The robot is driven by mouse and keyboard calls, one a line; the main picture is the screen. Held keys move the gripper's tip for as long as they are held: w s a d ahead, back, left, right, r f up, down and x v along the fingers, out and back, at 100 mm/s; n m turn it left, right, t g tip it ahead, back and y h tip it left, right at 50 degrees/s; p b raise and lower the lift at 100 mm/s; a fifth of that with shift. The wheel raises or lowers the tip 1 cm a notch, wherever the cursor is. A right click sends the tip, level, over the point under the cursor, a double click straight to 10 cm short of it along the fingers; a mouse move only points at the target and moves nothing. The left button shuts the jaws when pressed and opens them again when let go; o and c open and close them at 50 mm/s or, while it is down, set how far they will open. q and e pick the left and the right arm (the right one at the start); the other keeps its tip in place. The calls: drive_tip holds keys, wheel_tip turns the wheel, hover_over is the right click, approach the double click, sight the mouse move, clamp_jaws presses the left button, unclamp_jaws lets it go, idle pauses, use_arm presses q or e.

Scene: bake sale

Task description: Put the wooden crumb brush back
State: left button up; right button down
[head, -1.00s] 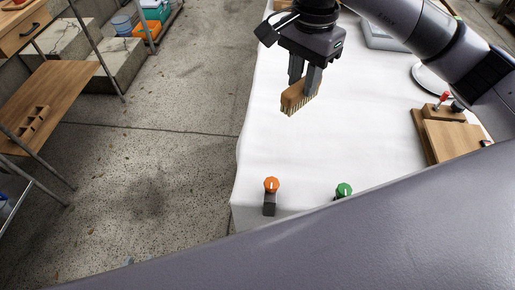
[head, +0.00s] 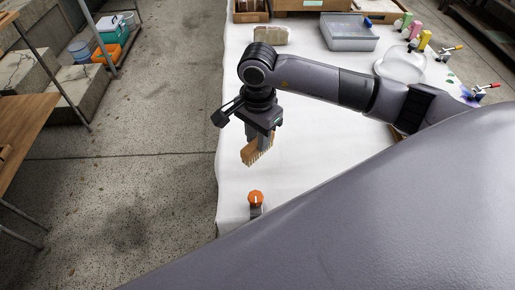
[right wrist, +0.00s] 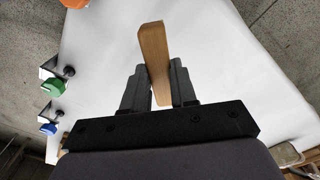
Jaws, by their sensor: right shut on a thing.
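The wooden crumb brush (head: 252,153) has a tan wooden body with pale bristles pointing down. My right gripper (head: 262,140) is shut on it and holds it over the left part of the white-covered table (head: 310,165). In the right wrist view the brush's wooden back (right wrist: 154,62) stands between the two dark fingers of the right gripper (right wrist: 158,88). Whether the bristles touch the cloth is hard to tell. My left gripper is not in view.
An orange-knobbed clamp (head: 256,199) sits at the table's near left edge, close to the brush. A grey bin (head: 349,34), a wrapped loaf-like item (head: 260,35), a wooden box (head: 250,12) and a clear dome (head: 400,66) stand farther back. White cloth around the brush is clear.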

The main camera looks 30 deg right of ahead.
wheel_tip(320, 180, down, 5)
drive_tip(key=shift+f, duration=0.1)
idle(0.3)
drive_tip(key=shift+f, duration=0.2)
drive_tip(key=c, duration=0.9)
unclamp_jaws()
drive_tip(key=shift+r, duration=0.1)
